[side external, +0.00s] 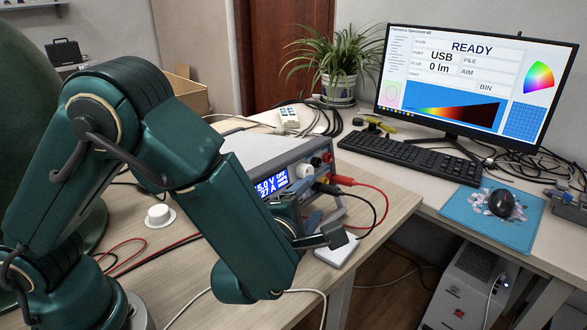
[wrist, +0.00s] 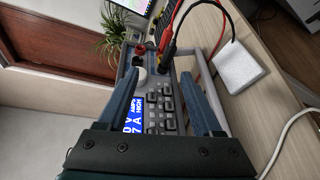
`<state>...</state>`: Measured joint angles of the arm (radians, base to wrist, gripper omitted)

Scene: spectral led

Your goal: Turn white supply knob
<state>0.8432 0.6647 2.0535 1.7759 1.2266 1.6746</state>
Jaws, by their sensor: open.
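The bench power supply (side external: 262,150) stands on the wooden desk with its lit blue display (side external: 271,184) showing volts and amps. A white knob (side external: 303,171) is on its front panel, beside the display. In the wrist view the panel lies sideways, and a pale knob (wrist: 140,76) shows close to the left finger, partly covered by it. My gripper (side external: 322,228) is in front of the panel, below the knobs. In the wrist view my gripper (wrist: 160,78) is open, its fingers spread across the panel with nothing held. I cannot tell whether a finger touches the panel.
Red and black leads (side external: 371,190) plug into the panel and loop over the desk edge. A white flat box (side external: 338,252) lies near that edge. A white round piece (side external: 160,214) is on the desk. The monitor (side external: 470,82) and keyboard (side external: 411,155) stand behind.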

